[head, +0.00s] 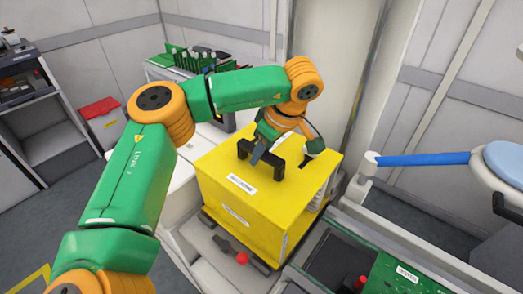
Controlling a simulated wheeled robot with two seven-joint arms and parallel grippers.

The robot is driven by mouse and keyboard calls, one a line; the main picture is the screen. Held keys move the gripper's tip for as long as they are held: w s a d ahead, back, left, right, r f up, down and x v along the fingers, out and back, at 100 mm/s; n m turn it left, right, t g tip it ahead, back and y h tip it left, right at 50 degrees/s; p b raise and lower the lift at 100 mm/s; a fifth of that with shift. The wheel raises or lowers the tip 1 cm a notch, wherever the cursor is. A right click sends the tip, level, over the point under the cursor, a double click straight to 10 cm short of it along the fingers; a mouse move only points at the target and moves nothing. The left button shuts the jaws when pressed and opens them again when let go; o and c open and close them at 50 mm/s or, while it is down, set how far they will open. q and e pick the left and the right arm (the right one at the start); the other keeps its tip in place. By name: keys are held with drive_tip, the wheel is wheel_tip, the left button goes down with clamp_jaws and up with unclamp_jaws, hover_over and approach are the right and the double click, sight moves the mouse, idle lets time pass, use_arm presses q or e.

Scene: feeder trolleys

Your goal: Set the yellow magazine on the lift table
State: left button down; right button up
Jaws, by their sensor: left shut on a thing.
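The yellow magazine (230,201) is a large box with a white label on its top and a black handle (287,160) standing up from it. My left gripper (268,150) reaches down from above and is shut on the handle. The magazine is upright, over or on a light grey base with a red knob (242,258). I cannot tell whether its underside touches that base. Which surface is the lift table is not clear from this view. My right gripper is not in view.
A trolley with green boards (200,60) stands behind. A red-lidded bin (101,108) and a grey shelf (40,125) are at the left. A machine with a green panel (405,275) is at the lower right, near the magazine. A blue-armed lamp (425,159) reaches in from the right.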

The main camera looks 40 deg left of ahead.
use_arm(q)
drive_tip(key=shift+f+b, duration=0.3)
drive_tip(key=shift+f, duration=0.15)
drive_tip(key=c, duration=0.5)
unclamp_jaws()
drive_tip(key=shift+s, duration=0.1)
drive_tip(key=shift+s+d+r, duration=0.15)
drive_tip(key=v, duration=0.6)
drive_tip(key=shift+d+r, duration=0.15)
drive_tip(key=shift+r, duration=0.1)
drive_tip(key=shift+s+d+r, duration=0.1)
drive_tip(key=shift+d+r, duration=0.05)
drive_tip(key=shift+r, duration=0.1)
